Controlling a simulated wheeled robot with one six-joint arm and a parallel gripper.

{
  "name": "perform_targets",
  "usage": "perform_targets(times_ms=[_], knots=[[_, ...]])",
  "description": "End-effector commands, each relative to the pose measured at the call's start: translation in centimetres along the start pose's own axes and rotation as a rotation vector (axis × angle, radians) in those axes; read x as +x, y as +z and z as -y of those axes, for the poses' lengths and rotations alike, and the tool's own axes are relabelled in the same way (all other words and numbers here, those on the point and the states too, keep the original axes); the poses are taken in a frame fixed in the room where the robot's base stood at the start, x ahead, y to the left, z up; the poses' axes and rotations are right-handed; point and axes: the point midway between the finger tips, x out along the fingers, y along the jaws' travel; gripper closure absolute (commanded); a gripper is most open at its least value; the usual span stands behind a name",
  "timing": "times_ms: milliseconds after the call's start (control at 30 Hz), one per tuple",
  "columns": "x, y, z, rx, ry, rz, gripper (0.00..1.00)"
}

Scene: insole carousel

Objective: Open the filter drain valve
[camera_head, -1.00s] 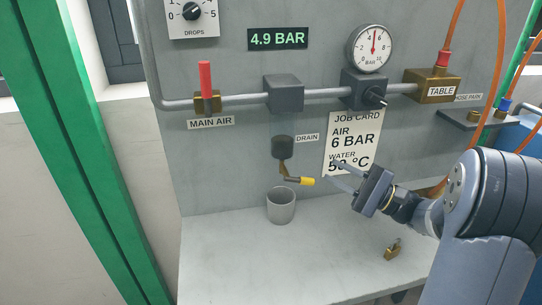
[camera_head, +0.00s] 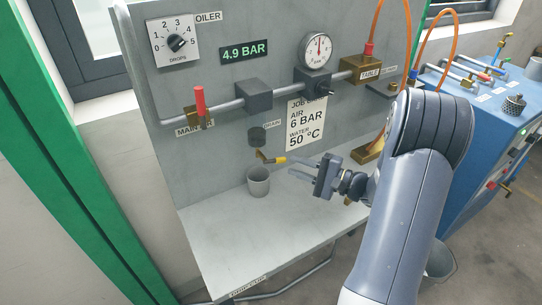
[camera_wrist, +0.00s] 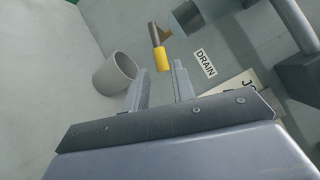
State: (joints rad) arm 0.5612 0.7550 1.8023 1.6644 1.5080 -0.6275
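The drain valve is a small brass fitting under a dark cylinder (camera_head: 257,139) on the grey panel, beside the DRAIN label (camera_head: 271,125). Its lever has a yellow handle (camera_head: 279,161) that points right. The yellow handle also shows in the wrist view (camera_wrist: 161,58), just beyond my fingertips. My gripper (camera_head: 292,166) is open, its two fingers apart with nothing between them. In the wrist view my gripper (camera_wrist: 160,80) faces the handle tip, which lies near the gap between the fingers. Whether a finger touches it I cannot tell.
A grey cup (camera_head: 258,182) stands on the bench (camera_head: 230,235) below the drain; it also shows in the wrist view (camera_wrist: 115,73). The red-handled main air valve (camera_head: 200,103) and pipe run above. A job card (camera_head: 305,125) hangs behind my gripper. A blue cabinet (camera_head: 490,150) stands right.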

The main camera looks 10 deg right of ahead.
Motion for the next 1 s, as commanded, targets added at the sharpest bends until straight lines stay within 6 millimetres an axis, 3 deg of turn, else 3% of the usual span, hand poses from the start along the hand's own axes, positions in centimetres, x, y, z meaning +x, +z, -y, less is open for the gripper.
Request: perform_targets(times_ms=[200, 400, 833, 1000], knots=[[4.2, 0.2, 0.1, 0.0, 0.001, 0.005, 0.75], [6.9, 0.1, 0.1, 0.0, 0.0, 0.003, 0.75], [8.0, 0.0, 0.1, 0.0, -0.001, 0.001, 0.75], [8.0, 0.0, 0.1, 0.0, -0.001, 0.001, 0.87]])
